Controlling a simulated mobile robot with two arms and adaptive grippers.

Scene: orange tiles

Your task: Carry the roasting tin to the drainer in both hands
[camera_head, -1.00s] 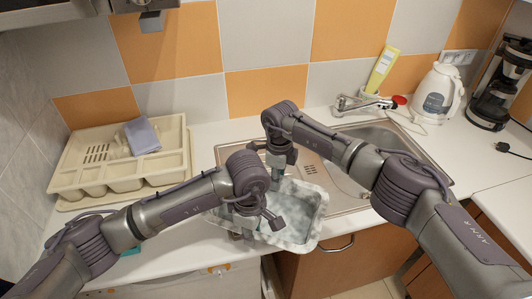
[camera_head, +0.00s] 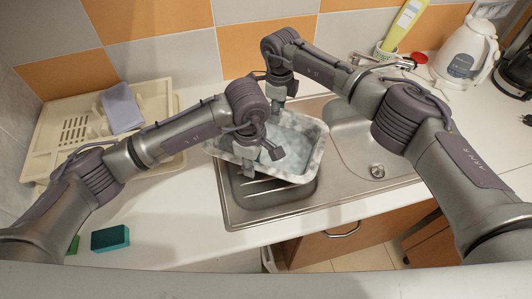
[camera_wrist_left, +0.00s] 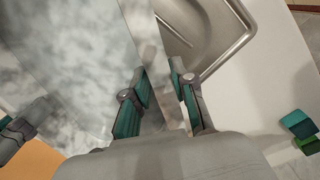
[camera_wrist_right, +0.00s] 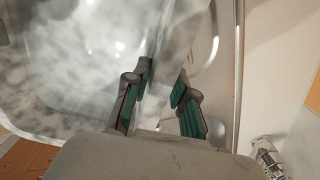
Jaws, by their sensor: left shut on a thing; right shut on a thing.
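The roasting tin (camera_head: 312,150) is a pale, mottled grey open tin. It is held above the sink's left, ribbed part, slightly tilted in the picture. My left gripper (camera_head: 246,152) is shut on its near rim; in the left wrist view the fingers (camera_wrist_left: 160,76) straddle the tin wall (camera_wrist_left: 60,50). My right gripper (camera_head: 278,102) is shut on the far rim; in the right wrist view its fingers (camera_wrist_right: 166,72) straddle the wall beside the tin's inside (camera_wrist_right: 70,60). The beige drainer (camera_head: 52,138) stands at the back left, partly hidden by my left arm.
A grey-purple block or cloth (camera_head: 121,108) lies on the drainer. Green sponges (camera_head: 110,238) lie at the counter's front left. The tap (camera_head: 385,60), yellow bottle (camera_head: 402,28), kettle (camera_head: 458,55) and coffee maker (camera_head: 518,65) stand right. Counter between drainer and sink looks clear.

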